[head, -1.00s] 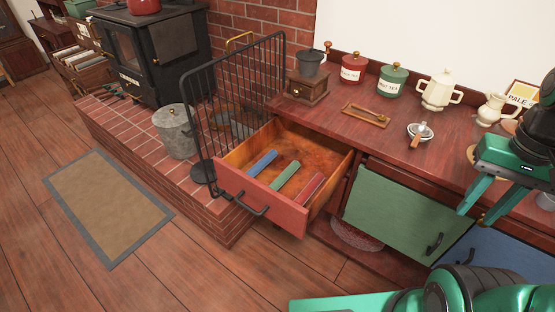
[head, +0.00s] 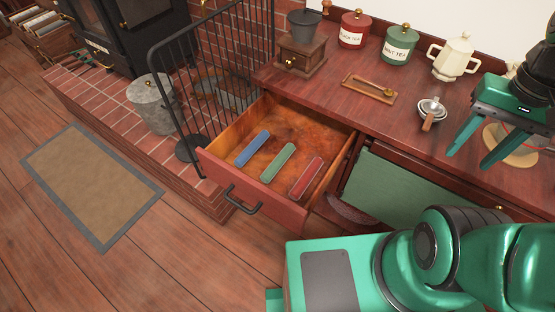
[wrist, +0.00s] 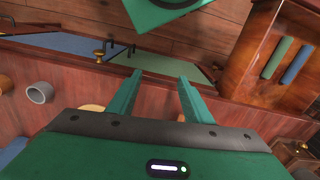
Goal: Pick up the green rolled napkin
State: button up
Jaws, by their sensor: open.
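The green rolled napkin (head: 278,163) lies in the open drawer (head: 224,170), between a blue rolled napkin (head: 252,148) on its left and a red one (head: 306,178) on its right. In the wrist view the green napkin (wrist: 276,58) shows at the upper right, beside the blue one (wrist: 297,64). My gripper (head: 472,157) is open and empty above the right part of the counter, well to the right of the drawer. In the wrist view its two fingers (wrist: 158,88) stand apart with nothing between them.
A black fire screen (head: 215,75) stands left of the drawer.

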jog(key=w+a+f, duration=0.2)
jog(key=w+a, duration=0.4)
jog(key=w, duration=0.4)
jog(key=m, duration=0.1)
send_over(283, 154)
jog(key=f, duration=1.5)
jog(key=shift+w+d, duration=0.15)
jog(key=shift+w, duration=0.05)
jog(key=shift+s+a+f, duration=0.1)
jog(key=shift+f, duration=1.35)
jog(key=shift+s+a+f, duration=0.1)
jog(key=shift+f, duration=1.3)
jog(key=shift+w, duration=0.1)
jog(key=c, duration=1.2)
